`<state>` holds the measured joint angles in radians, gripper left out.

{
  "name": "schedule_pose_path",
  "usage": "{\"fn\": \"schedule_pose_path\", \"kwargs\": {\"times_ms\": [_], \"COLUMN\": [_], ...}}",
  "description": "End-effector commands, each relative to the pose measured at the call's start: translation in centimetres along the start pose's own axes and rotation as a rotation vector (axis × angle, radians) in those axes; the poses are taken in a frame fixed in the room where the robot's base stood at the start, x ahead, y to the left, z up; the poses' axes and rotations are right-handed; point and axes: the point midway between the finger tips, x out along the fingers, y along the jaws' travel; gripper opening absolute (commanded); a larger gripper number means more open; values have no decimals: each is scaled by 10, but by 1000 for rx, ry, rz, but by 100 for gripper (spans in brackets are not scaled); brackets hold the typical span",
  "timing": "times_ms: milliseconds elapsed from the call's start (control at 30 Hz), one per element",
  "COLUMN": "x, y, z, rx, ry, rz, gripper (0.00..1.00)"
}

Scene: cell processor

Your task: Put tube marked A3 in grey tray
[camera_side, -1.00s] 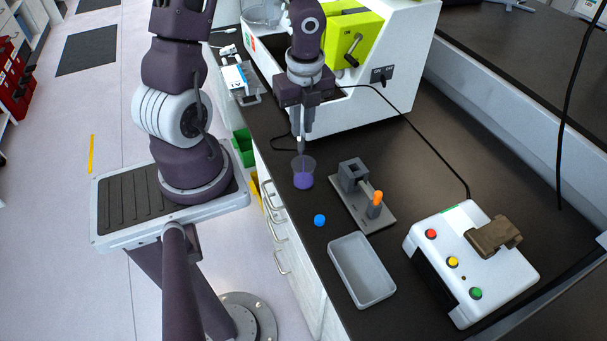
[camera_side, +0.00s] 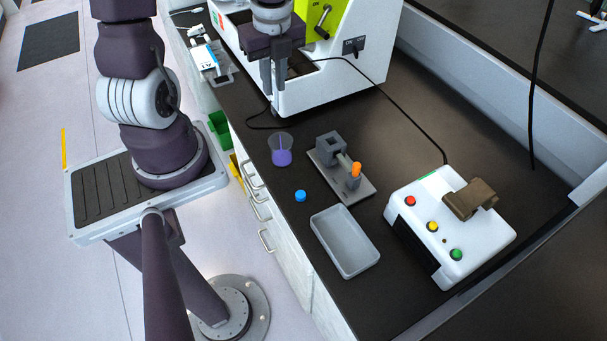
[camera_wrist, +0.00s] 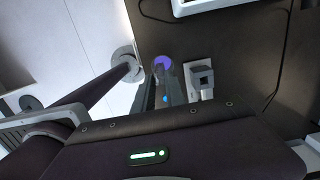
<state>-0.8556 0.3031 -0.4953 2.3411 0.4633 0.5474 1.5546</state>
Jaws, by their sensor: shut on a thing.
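My gripper (camera_side: 274,92) is above and a little behind the beaker of purple liquid (camera_side: 281,151) in the side view, pointing down. Its fingers are shut on a slim thing, seemingly a tube; it is mostly hidden and no A3 mark can be read. The wrist view shows the fingers (camera_wrist: 163,82) reaching towards the purple beaker (camera_wrist: 163,62). The grey tray (camera_side: 318,222) lies empty on the black bench, in front of and to the right of the beaker. A small blue cap (camera_side: 301,196) lies between beaker and tray.
A grey holder (camera_side: 330,145) with an orange-topped piece (camera_side: 356,169) stands right of the beaker. A white button box (camera_side: 410,240) stands right of the tray. The large white machine (camera_side: 340,85) is behind my gripper. A black cable crosses the bench.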

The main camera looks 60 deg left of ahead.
Motion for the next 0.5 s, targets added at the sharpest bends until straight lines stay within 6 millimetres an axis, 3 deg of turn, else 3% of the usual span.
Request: {"fn": "schedule_pose_path", "kwargs": {"times_ms": [167,267,367,500], "x": [0,0,-1,-1], "y": [-12,-27,-39,-43], "z": [-19,-52,-96,-172], "rx": [81,211,374,630], "ry": [8,21,37,59], "rz": [-9,-20,-33,-46], "gripper": [0,0,0,0]}}
